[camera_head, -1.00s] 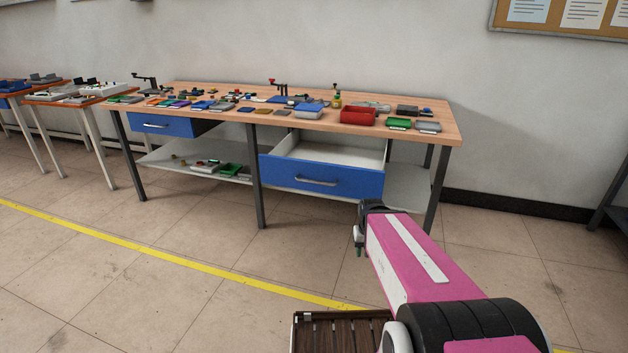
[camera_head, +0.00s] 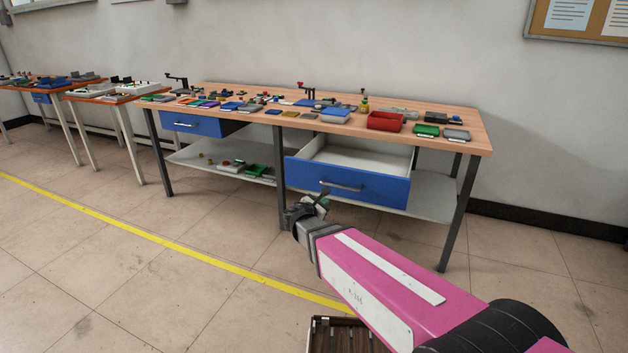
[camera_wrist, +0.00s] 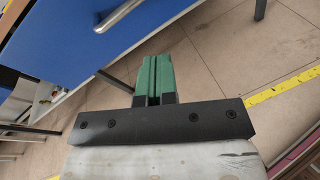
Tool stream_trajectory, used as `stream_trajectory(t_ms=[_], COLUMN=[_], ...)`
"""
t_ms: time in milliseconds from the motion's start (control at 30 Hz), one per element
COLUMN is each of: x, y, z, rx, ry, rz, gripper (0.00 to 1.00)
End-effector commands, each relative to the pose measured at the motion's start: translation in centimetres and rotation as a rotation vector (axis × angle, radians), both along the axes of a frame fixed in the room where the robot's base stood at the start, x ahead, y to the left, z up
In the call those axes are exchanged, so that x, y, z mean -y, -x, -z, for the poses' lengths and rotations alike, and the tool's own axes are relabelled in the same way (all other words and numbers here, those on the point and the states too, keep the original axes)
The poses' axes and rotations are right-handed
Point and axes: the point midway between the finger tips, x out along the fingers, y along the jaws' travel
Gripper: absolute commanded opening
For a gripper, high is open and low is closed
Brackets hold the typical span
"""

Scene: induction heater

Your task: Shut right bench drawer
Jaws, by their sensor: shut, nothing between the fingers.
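The right bench drawer (camera_head: 346,184) has a blue front and a silver bar handle (camera_head: 340,186). It stands pulled out from under the wooden bench top, with its pale inside showing. My gripper (camera_head: 325,192) is in front of the lower left part of the drawer front in the head view. In the wrist view the green fingers (camera_wrist: 154,75) are together with nothing between them. The blue drawer front (camera_wrist: 60,40) and its handle (camera_wrist: 120,14) fill the upper left there, apart from the fingers.
The wooden bench top (camera_head: 468,134) carries several trays and small parts. A left blue drawer (camera_head: 192,124) sits under it. A shelf (camera_head: 432,196) and dark bench legs (camera_head: 460,220) stand below. A yellow line (camera_head: 150,230) crosses the open floor.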

Motion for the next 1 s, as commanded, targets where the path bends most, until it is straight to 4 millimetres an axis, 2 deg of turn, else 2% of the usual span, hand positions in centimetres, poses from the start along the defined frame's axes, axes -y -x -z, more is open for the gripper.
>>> stream_trajectory(t_ms=[33, 100, 200, 300, 433, 533, 1000], x=[-2.5, -5.0, -7.5, -8.7, -8.7, -8.2, -5.5], y=[-0.3, -0.3, -0.2, -0.2, -0.9, -2.2, -10.4], z=[-0.6, -1.5, -2.3, -2.7, -2.8, -2.8, -2.7], rx=[0.011, 0.025, 0.042, 0.053, 0.055, 0.055, 0.054], ry=[0.086, 0.197, 0.306, 0.361, 0.375, 0.373, 0.37], rz=[-0.064, -0.133, -0.199, -0.228, -0.233, -0.231, -0.229], gripper=[0.0, 0.0, 0.0, 0.0, 0.0, 0.0, 0.0])
